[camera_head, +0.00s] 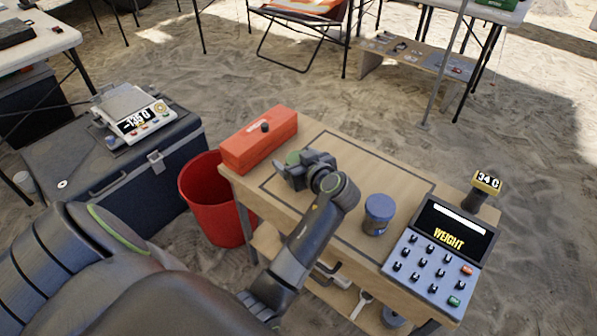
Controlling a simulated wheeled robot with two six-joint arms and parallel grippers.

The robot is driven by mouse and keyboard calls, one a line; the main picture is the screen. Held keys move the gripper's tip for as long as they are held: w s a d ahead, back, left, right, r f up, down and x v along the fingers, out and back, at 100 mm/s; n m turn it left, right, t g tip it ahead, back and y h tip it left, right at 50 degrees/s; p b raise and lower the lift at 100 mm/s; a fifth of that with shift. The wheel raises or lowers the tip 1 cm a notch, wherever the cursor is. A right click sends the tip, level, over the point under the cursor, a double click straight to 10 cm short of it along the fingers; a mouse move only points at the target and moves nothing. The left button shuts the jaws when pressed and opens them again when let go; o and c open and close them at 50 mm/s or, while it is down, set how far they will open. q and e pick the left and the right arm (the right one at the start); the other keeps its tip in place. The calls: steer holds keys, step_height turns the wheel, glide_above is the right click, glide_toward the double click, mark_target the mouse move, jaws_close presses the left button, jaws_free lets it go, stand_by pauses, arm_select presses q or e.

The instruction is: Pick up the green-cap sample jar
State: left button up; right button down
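The green-cap sample jar (293,158) is on the left part of the wooden table, beside the red box. Only part of its green cap shows; my gripper hides most of its body. My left gripper (289,173) is right at the jar, with its fingers at or around it. I cannot tell whether the fingers are closed on it or still apart. My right gripper is not in view.
A blue-capped jar (379,214) stands right of my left wrist on the table (395,178). A scale with a "WEIGHT" panel (437,256) is at the right. A red box (259,140) lies behind the jar. A red bin (215,205) stands left of the table.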

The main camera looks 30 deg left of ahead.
arm_select(q)
steer(key=c, duration=1)
